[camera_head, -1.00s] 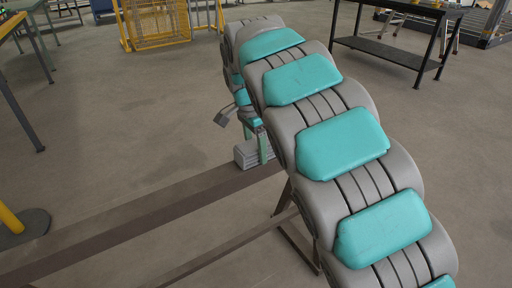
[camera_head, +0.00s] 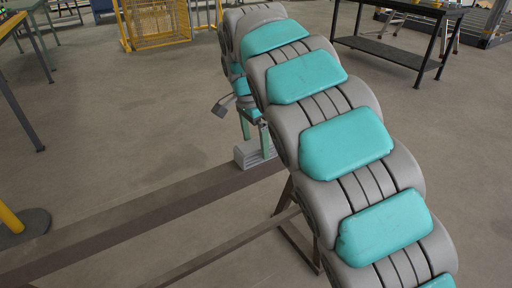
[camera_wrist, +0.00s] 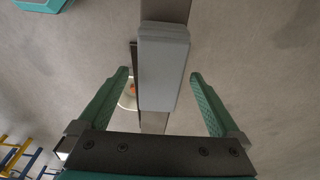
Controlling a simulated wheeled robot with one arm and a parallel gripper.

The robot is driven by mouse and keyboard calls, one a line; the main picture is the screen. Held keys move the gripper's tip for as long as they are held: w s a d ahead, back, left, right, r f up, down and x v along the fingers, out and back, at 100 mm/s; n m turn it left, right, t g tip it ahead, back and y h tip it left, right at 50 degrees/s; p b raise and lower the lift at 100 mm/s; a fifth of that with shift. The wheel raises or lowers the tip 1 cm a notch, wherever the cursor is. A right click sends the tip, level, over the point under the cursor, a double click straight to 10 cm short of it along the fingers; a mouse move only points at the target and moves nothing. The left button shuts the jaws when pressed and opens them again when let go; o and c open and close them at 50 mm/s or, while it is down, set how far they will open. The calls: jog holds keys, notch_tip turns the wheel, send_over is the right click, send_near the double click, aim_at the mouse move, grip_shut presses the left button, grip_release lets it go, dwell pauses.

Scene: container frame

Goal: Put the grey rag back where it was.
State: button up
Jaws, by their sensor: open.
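The grey rag (camera_head: 242,157) is a folded, layered pad. It lies on the long brown beam in the head view, below my gripper (camera_head: 255,142). In the wrist view the rag (camera_wrist: 163,65) is a pale grey rectangle on the brown beam (camera_wrist: 165,10), lying between the lines of the two green fingers. My gripper (camera_wrist: 160,75) is open, with a wide gap on both sides of the rag. The fingers appear clear of it. One finger overlaps the rag's right part in the head view, and my arm hides some of what is behind.
A yellow post on a dark round base (camera_head: 30,228) stands at left. A black shelf table (camera_head: 390,52) and yellow cage (camera_head: 158,22) stand farther back. Open floor lies between.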

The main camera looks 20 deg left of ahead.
aim_at(252, 145)
jog(key=r, duration=0.7)
jog(key=shift+s+a+r, duration=0.2)
jog(key=shift+s+a, duration=0.1)
jog(key=shift+a, duration=0.05)
notch_tip(252, 145, up, 2)
jog(key=shift+s+r+p, duration=0.15)
jog(key=shift+r+p, duration=0.05)
jog(key=shift+p, duration=0.95)
jog(key=s+d+f+n+g, duration=0.1)
jog(key=s+d, duration=0.3)
jog(key=d, duration=0.8)
jog(key=s+d+f+n, duration=0.15)
jog(key=s+d, duration=0.25)
jog(key=d, duration=0.7)
jog(key=s+d+f+n+g, duration=0.1)
jog(key=s+d+f, duration=0.4)
jog(key=s, duration=0.7)
jog(key=s+d+f+n, duration=0.4)
jog(key=s+d+f, duration=0.2)
jog(key=s, duration=0.7)
jog(key=shift+f+n+g+y, duration=0.35)
jog(key=shift+f+g+y, duration=0.05)
jog(key=shift+f, duration=0.5)
